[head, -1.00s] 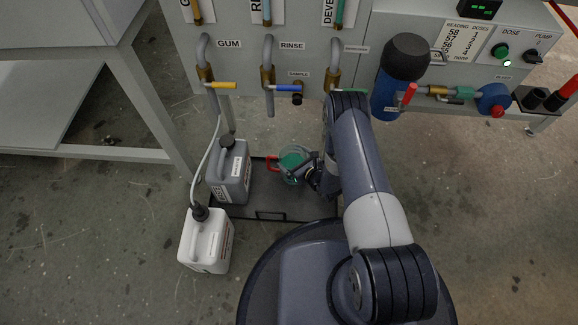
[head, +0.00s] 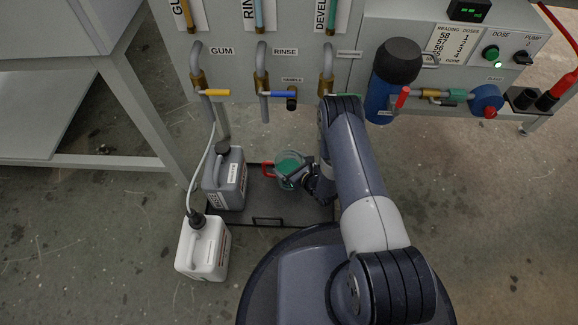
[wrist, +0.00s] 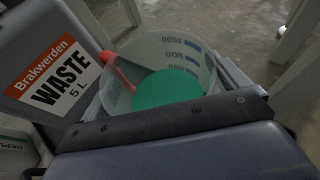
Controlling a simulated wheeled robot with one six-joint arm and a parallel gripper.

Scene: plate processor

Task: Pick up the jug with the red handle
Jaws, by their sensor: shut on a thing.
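The clear jug (head: 285,172) shows near the middle of the head view, over the back right part of the dark floor tray (head: 243,217). Its red handle (head: 268,169) points left, away from my gripper. My gripper (head: 306,178) is shut on the jug's right side. In the wrist view the jug (wrist: 196,66) shows volume marks and a flat green surface inside. Its red handle (wrist: 116,70) is on the left. My gripper's dark bar hides the jug's near lower part. I cannot tell whether the base touches the tray.
A grey canister (head: 228,182) stands on the tray left of the jug. A white canister (head: 205,250) with a hose stands in front of it. The machine (head: 290,70) with taps overhangs behind. A bench leg (head: 150,125) is at left. Floor at right is clear.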

